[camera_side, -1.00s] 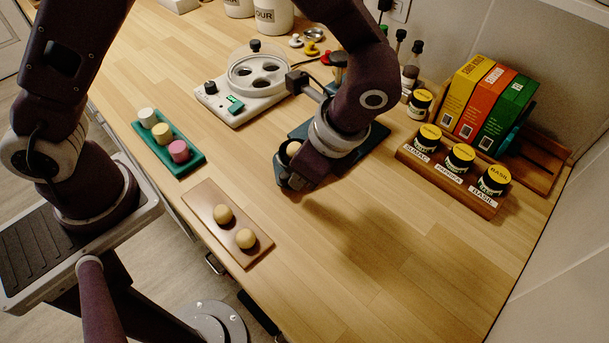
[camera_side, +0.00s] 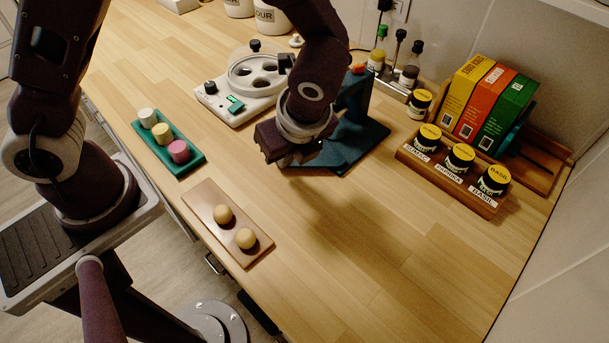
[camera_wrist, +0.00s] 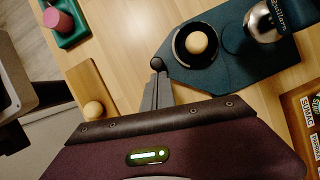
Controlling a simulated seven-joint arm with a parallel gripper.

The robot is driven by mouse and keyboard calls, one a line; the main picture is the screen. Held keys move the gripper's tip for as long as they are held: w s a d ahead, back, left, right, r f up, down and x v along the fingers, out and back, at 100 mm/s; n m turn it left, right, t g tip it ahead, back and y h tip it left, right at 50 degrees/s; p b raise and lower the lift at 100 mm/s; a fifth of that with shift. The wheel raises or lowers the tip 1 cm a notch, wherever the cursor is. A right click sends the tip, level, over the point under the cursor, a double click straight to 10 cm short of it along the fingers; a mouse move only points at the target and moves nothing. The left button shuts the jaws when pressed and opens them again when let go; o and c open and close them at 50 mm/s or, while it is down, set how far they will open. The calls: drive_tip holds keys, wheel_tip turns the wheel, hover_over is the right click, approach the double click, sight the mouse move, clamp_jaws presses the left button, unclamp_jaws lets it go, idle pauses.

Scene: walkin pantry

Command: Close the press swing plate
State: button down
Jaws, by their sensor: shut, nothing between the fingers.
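The press has a dark teal base (camera_side: 362,145) and an upright (camera_side: 355,92) in the side view. In the wrist view its base (camera_wrist: 222,80) carries a round black plate (camera_wrist: 181,55) with a pale ball (camera_wrist: 197,43) on it. A silver press head (camera_wrist: 264,22) stands to the right, apart from the plate. A small black knob (camera_wrist: 157,63) shows at the plate's lower left. My gripper (camera_wrist: 155,92) is shut and empty, its fingers close to the knob; contact is unclear. In the side view my gripper (camera_side: 282,162) hides the plate and ball.
A wooden board (camera_side: 228,223) with two balls and a green tray (camera_side: 168,149) stand left. A white device (camera_side: 243,100) is behind. Jars in a wooden rack (camera_side: 450,178) stand right, bottles (camera_side: 409,68) at the back. The front-right counter is clear.

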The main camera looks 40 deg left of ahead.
drive_tip(key=shift+w+a+m+t, duration=0.25)
drive_tip(key=shift+w+a+m, duration=0.15)
drive_tip(key=shift+a+m, duration=0.25)
drive_tip(key=shift+w+a+m+t, duration=0.25)
drive_tip(key=shift+w+a+m, duration=0.15)
drive_tip(key=shift+m, duration=0.45)
drive_tip(key=shift+w+a+m+t+h, duration=0.4)
drive_tip(key=shift+w+a+m, duration=0.4)
drive_tip(key=shift+m, duration=0.4)
drive_tip(key=shift+w+a+m+t+h, duration=0.25)
drive_tip(key=shift+w+a+m, duration=0.1)
drive_tip(key=shift+w+m, duration=0.5)
drive_tip(key=shift+w+a+m+t+h, duration=0.3)
drive_tip(key=shift+w+m, duration=0.3)
drive_tip(key=shift+m, duration=0.35)
drive_tip(key=shift+w+a, duration=0.15)
drive_tip(key=shift+w, duration=0.35)
drive_tip(key=shift+w+a, duration=0.1)
drive_tip(key=shift+w, duration=0.15)
